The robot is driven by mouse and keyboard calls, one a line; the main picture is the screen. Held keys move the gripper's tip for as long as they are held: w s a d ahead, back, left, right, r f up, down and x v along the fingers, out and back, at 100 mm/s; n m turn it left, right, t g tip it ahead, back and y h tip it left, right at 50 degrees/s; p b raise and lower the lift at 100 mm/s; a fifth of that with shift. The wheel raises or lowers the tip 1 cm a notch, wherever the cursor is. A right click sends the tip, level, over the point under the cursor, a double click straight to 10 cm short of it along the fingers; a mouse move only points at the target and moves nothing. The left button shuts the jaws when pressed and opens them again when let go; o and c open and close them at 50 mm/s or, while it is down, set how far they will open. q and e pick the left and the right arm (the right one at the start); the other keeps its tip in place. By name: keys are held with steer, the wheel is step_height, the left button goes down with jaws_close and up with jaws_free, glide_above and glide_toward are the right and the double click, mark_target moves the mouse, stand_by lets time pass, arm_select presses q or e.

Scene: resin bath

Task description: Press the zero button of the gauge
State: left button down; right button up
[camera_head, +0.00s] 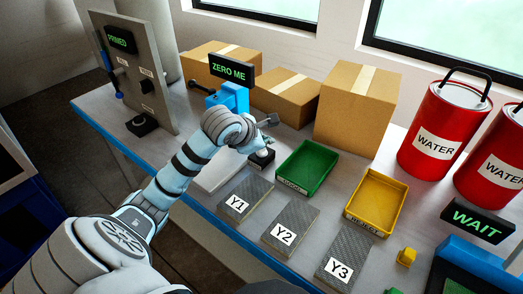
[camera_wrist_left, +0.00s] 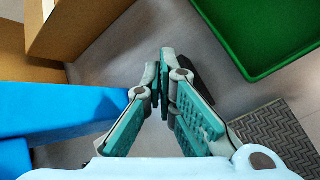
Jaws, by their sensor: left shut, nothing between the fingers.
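The gauge (camera_head: 233,97) is a blue block with a dark sign reading "ZERO ME" (camera_head: 231,69) in green, standing near the middle of the table. In the left wrist view its blue body (camera_wrist_left: 60,110) fills the left side. A small black round piece (camera_head: 262,157) sits on the table just below my left gripper; I cannot tell whether it is the zero button. My left gripper (camera_head: 271,120) is to the right of the gauge, fingers together and empty. The closed fingertips also show in the left wrist view (camera_wrist_left: 161,75), partly covering a dark object. My right gripper is out of view.
A green tray (camera_head: 329,163) and a yellow tray (camera_head: 398,202) lie to the right. Plates Y1 (camera_head: 251,188), Y2 (camera_head: 300,218) and Y3 (camera_head: 352,245) lie in front. Cardboard boxes (camera_head: 357,105) stand behind, red water cans (camera_head: 428,157) at right, a "PRIMED" panel (camera_head: 155,55) at left.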

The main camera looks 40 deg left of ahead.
mark_target(263, 151)
arm_select(q)
steer(key=shift+f+b, duration=0.55)
steer(key=shift+f, duration=0.1)
stand_by(0.7)
steer(key=shift+r, duration=0.15)
steer(key=shift+r+p, duration=0.75)
steer(key=shift+r, duration=0.15)
step_height(263, 151, up, 5)
steer(key=p, duration=0.4)
steer(key=shift+a+f, duration=0.1)
stand_by(0.7)
